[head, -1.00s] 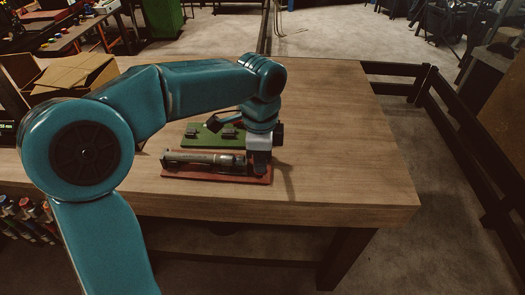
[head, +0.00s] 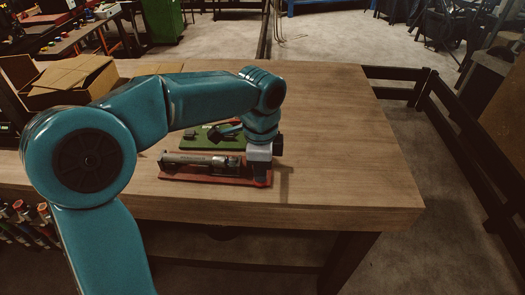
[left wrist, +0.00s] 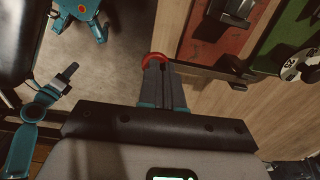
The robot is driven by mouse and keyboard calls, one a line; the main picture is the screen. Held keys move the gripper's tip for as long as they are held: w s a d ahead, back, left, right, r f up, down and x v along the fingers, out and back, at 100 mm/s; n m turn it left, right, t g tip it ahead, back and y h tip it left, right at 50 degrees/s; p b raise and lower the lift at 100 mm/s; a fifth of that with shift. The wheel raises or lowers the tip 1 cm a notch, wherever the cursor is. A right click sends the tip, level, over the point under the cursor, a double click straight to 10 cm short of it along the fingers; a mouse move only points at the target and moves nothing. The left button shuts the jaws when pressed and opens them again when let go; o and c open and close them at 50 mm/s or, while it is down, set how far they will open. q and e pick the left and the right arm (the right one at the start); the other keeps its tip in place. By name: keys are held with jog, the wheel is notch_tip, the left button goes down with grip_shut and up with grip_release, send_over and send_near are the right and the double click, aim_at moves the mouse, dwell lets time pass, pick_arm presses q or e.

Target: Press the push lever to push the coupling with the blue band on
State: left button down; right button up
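A red base plate (head: 200,178) lies on the bench and bears a grey cylinder (head: 190,158) lying lengthwise. My left gripper (head: 260,178) points down at the plate's right end. In the left wrist view its fingers (left wrist: 160,82) are close together, and a red rounded piece (left wrist: 154,58) shows at their tips. I cannot tell whether this is the push lever's knob or how firmly it touches. The red plate also shows in the left wrist view (left wrist: 205,42), to the right of the fingers. I cannot make out a blue band. My right gripper is not in view.
A green plate (head: 193,142) with a dark lever (head: 226,132) lies behind the red one. The bench (head: 350,150) is clear on the right. A dark railing (head: 450,125) runs beyond its right edge.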

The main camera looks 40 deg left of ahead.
pick_arm(q)
jog(key=shift+w+a+r+p, duration=0.1)
jog(key=shift+r+p, duration=0.85)
notch_tip(320, 180, up, 11)
jog(key=p, duration=1)
